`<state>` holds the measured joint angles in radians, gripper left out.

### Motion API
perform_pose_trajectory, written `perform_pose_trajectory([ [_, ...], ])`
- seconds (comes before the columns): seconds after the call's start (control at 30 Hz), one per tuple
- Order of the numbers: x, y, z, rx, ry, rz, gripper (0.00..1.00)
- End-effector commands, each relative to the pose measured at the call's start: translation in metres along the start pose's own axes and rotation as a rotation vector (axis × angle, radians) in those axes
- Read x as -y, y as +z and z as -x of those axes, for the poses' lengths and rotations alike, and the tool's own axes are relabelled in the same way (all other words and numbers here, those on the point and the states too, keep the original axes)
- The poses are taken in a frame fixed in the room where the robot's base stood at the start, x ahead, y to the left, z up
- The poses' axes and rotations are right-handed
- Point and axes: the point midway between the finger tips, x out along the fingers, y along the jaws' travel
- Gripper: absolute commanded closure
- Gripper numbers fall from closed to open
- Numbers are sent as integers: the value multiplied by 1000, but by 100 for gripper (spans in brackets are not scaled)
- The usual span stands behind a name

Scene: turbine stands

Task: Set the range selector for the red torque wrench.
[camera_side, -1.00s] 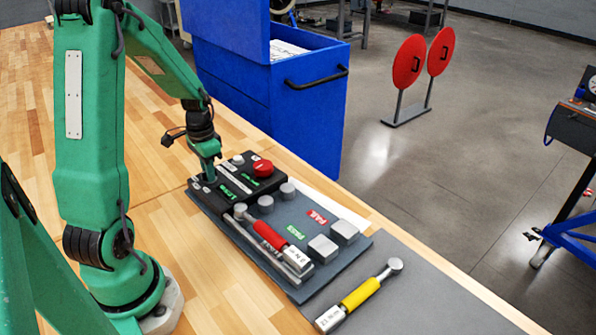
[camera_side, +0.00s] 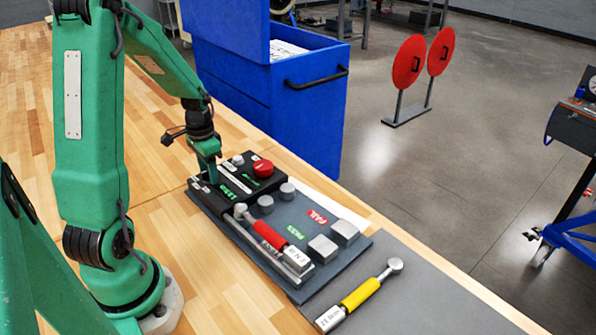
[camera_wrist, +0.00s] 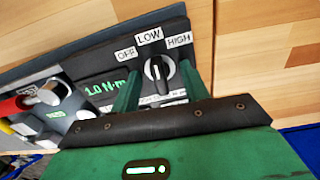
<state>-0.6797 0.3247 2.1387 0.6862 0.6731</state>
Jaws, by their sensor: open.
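The black tester (camera_side: 262,188) lies on the dark mat at my gripper. In the wrist view its round selector knob (camera_wrist: 160,70) sits below the labels OFF, LOW and HIGH. The knob's white mark points up toward LOW. The green display (camera_wrist: 106,86) beside it reads 1.0 N·m. My gripper (camera_wrist: 158,82) is open, with one green finger on each side of the knob; I cannot tell if they touch it. It also shows in the side view (camera_side: 208,178), hiding the knob there. The red torque wrench (camera_side: 268,236) lies in front of the tester, its tag partly legible.
A yellow wrench (camera_side: 360,293) lies on the grey mat at the front right. Green PASS (camera_side: 297,256) and red FAIL (camera_side: 317,217) labels lie by silver blocks (camera_side: 344,232). A red button (camera_side: 262,168) tops the tester. A blue cabinet (camera_side: 312,110) stands behind the bench.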

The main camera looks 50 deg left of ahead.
Motion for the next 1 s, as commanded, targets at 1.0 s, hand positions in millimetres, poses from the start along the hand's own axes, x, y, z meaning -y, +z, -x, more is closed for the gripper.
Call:
perform_pose_trajectory([
  [1.0, 0, 0, 48, 0, 0, 0, 55],
])
